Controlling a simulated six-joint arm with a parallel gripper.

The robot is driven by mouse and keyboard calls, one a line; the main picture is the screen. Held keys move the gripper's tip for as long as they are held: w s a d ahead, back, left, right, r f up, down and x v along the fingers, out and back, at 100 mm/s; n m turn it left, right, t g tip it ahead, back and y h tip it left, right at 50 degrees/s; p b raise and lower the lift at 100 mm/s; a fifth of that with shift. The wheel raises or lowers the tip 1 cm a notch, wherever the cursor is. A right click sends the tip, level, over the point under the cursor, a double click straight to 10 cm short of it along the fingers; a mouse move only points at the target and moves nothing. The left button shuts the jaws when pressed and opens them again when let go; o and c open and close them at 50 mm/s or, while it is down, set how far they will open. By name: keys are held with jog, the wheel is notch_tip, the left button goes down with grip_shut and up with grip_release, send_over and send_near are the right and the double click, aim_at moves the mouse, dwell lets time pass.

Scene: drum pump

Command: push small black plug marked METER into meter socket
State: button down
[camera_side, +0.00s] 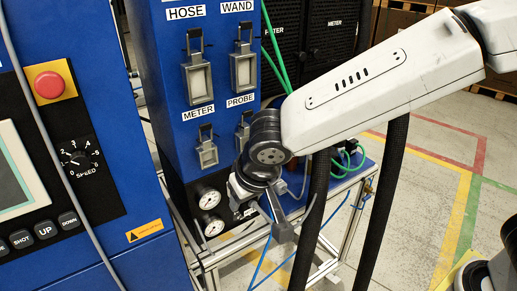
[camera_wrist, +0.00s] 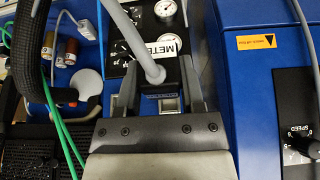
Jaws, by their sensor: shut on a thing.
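The small black plug (camera_wrist: 172,72) with a METER label and a thick grey cable sits between the fingers of my gripper (camera_wrist: 160,80) in the wrist view. My gripper is shut on it. In the side view my gripper (camera_side: 272,208) hangs in front of the lower right part of the blue panel, right of the gauges. I cannot make out the plug there. The meter socket (camera_side: 207,154), a grey frame with a latch under the METER label, is up and left of my gripper. The plug is apart from it.
HOSE (camera_side: 199,82) and WAND (camera_side: 243,70) sockets sit above, and the PROBE socket (camera_side: 242,130), partly covered by my arm, is to the right. Two gauges (camera_side: 209,198) are below. Black hoses (camera_side: 390,180) and green hoses (camera_wrist: 58,125) run close by.

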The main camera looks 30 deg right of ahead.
aim_at(207, 155)
jog(key=w, duration=0.6)
jog(key=shift+w, duration=0.2)
dwell(0.6)
jog(key=shift+w, duration=2.7)
dwell(3.6)
jog(key=shift+c, duration=0.6)
grip_release()
